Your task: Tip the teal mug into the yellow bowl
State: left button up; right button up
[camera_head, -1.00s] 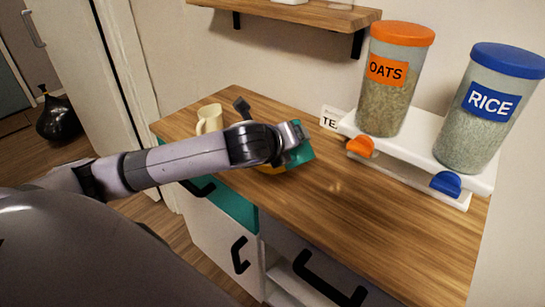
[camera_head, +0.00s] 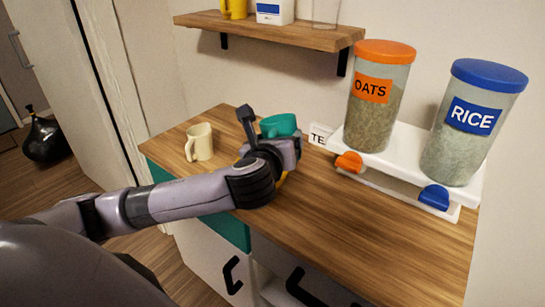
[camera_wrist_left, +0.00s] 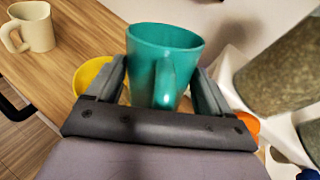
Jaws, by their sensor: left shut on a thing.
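The teal mug (camera_head: 279,125) is held by my left gripper (camera_head: 286,142), above the wooden counter. In the left wrist view the teal mug (camera_wrist_left: 163,58) sits between the two fingers of the left gripper (camera_wrist_left: 160,85), with its handle facing the camera and its rim up; it looks close to upright. Its contents cannot be made out. The yellow bowl (camera_wrist_left: 91,75) shows partly behind the left finger in the wrist view. In the head view only a sliver of the yellow bowl (camera_head: 283,181) shows beside my wrist, which hides the rest. My right gripper is not in view.
A cream mug (camera_head: 200,142) stands at the counter's left. On the right, a white dispenser stand (camera_head: 405,150) holds the oats jar (camera_head: 376,105) and the rice jar (camera_head: 470,130), near a small label card (camera_head: 319,135). A wall shelf (camera_head: 270,32) hangs behind. The front right counter is clear.

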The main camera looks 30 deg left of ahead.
pick_arm(q)
jog(key=shift+a+r+y, duration=0.15)
jog(key=shift+r+y, duration=0.15)
jog(key=shift+r, duration=0.25)
jog(key=shift+a+f+m+t, duration=0.1)
jog(key=shift+f+m+t, duration=0.3)
jog(key=shift+f+m, duration=0.1)
jog(key=f+b, duration=0.1)
jog(key=b, duration=0.2)
jog(key=shift+a+f+m+t+y, duration=0.15)
jog(key=shift+f+m+t+y, duration=0.15)
jog(key=shift+f+t+y, duration=0.1)
jog(key=shift+a+f+m+t+b, duration=0.1)
jog(key=shift+f+m+t+b, duration=0.25)
jog(key=shift+b, duration=0.85)
